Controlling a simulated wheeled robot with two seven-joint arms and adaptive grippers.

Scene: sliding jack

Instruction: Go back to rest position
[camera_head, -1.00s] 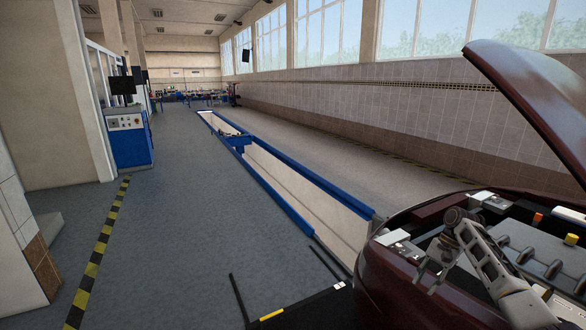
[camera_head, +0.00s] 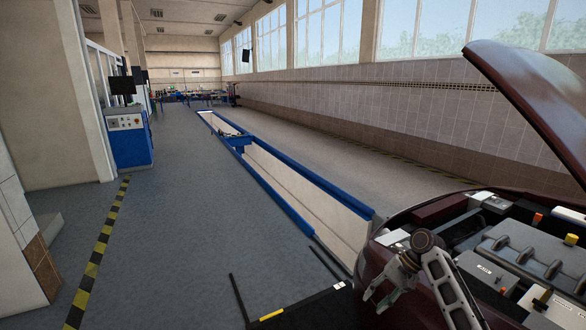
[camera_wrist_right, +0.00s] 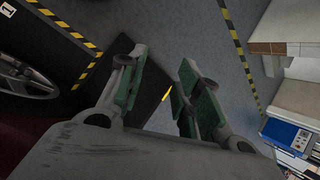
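My right gripper (camera_head: 378,298) is at the lower right of the head view, in front of the front corner of the dark red car (camera_head: 400,222). In the right wrist view, its two green-padded fingers (camera_wrist_right: 160,92) stand apart with nothing between them. Floor and a dark strip show behind the fingers. My left gripper is not in either view. No separate task object is visible in the hand.
The car's hood (camera_head: 525,100) is raised over the engine bay (camera_head: 520,265). A long blue-edged pit (camera_head: 300,190) runs along the floor. A blue cabinet (camera_head: 130,140) stands at the left. The grey floor (camera_head: 180,240) left of the pit is clear.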

